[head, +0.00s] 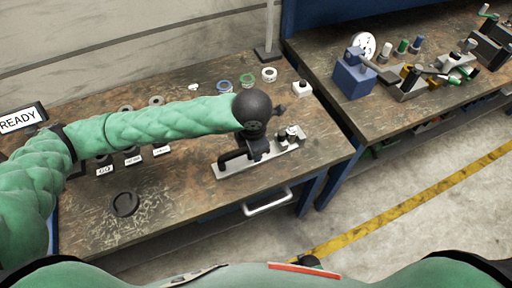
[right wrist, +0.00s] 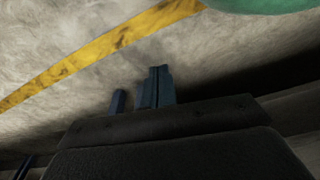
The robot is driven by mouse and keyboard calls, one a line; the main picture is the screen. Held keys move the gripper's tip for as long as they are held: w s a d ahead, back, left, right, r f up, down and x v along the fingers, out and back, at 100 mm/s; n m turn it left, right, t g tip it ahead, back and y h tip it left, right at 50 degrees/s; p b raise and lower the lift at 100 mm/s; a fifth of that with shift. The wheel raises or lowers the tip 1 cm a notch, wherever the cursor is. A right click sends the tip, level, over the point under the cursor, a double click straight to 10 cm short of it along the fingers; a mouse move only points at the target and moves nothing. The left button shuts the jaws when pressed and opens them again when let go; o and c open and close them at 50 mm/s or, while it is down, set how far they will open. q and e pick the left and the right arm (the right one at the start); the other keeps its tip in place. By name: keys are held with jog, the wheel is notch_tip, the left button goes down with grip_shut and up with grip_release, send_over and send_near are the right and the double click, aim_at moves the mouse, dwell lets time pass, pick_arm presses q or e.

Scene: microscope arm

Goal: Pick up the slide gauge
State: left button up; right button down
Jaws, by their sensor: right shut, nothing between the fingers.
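A long, flat, light metal piece with a black handle and small knobs, likely the slide gauge (head: 285,149), lies on the near right part of the wooden bench. My left gripper (head: 258,154) reaches down over its middle from the black wrist. The fingers are small and dark against the black parts, so I cannot tell whether they are open or touching it. My right gripper (right wrist: 157,86) is shut and empty in the right wrist view, with bare floor beyond it.
The bench (head: 185,190) also holds a black ring (head: 125,203), several small labelled parts and a row of small round pieces at the back. A second bench at right carries a blue block (head: 353,79) and tools. A drawer handle (head: 267,203) sticks out at the front.

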aim_at(245, 149)
pick_arm(q)
jog(key=shift+w+a+f+t+y+p, duration=0.35)
jog(key=shift+w+a+f+p, duration=0.25)
jog(key=shift+w+a+f, duration=0.45)
jog(key=shift+f+p, duration=0.2)
jog(key=shift+p, duration=0.1)
jog(key=f+p, duration=0.1)
jog(key=w+f+p, duration=0.1)
jog(key=f+p, duration=0.1)
jog(key=f, duration=0.1)
jog(key=shift+w+a, duration=0.15)
jog(key=shift+a, duration=0.15)
jog(key=shift+f, duration=0.35)
pick_arm(e)
jog(key=s+d+f, duration=0.3)
jog(key=s+f, duration=0.3)
jog(key=s, duration=0.2)
jog(key=shift+d+f, duration=0.2)
jog(key=shift+f, duration=0.1)
jog(key=shift+w, duration=0.1)
pick_arm(q)
jog(key=c, duration=1)
jog(key=shift+w+r, duration=0.15)
